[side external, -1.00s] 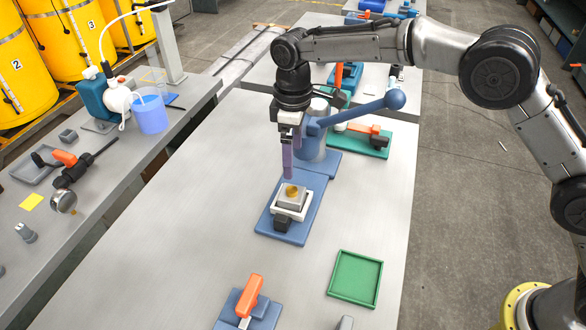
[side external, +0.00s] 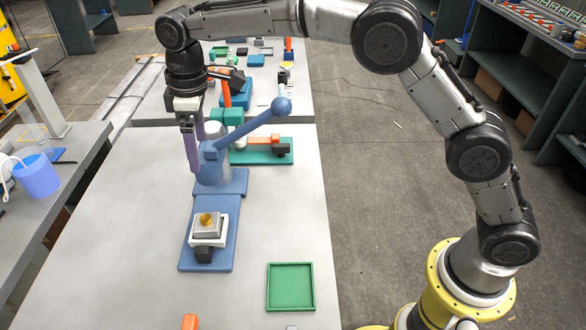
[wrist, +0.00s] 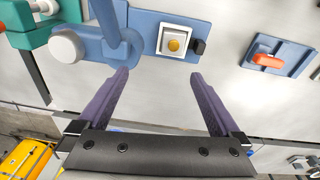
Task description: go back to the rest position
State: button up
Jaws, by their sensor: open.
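My gripper (side external: 196,162) is raised above the table, left of the blue lever post in the side view. Its two purple fingers are apart with nothing between them, as the wrist view (wrist: 160,74) also shows. A blue base plate (side external: 224,262) carries a white square holder (side external: 221,241) with a grey block and a round brass piece (side external: 206,219) on top. They also show in the wrist view, where the brass piece (wrist: 173,45) is beyond the fingertips. The gripper is apart from the holder.
The blue post (side external: 213,172) has a lever ending in a ball (side external: 281,106), close to my fingers. Behind it is a teal fixture (side external: 270,157) with an orange handle. A green tray (side external: 290,288) is at front right. The table (side external: 120,225) left of the plate is clear.

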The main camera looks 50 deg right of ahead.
jog(key=s+d+r+m+t, duration=0.2)
jog(key=s+d+r, duration=0.3)
jog(key=d+r, duration=0.5)
jog(key=s+d+r+m+t, duration=0.1)
jog(key=s+d+r, duration=0.25)
jog(key=s, duration=0.25)
jog(key=s+d+r+m, duration=0.1)
jog(key=s+d+r, duration=0.2)
jog(key=s+d, duration=0.15)
jog(key=s+d+f+m+t, duration=0.1)
jog(key=s+d+f+m, duration=0.1)
jog(key=s, duration=0.5)
jog(key=s+d+f+m+t, duration=0.1)
jog(key=s+d+f, duration=0.1)
jog(key=s, duration=0.4)
jog(key=s+d+f+m, duration=0.1)
jog(key=s+f+m, duration=0.1)
jog(key=s+f, duration=0.4)
notch_tip(320, 180, down, 2)
jog(key=shift+f+m, duration=0.2)
jog(key=shift+m, duration=0.2)
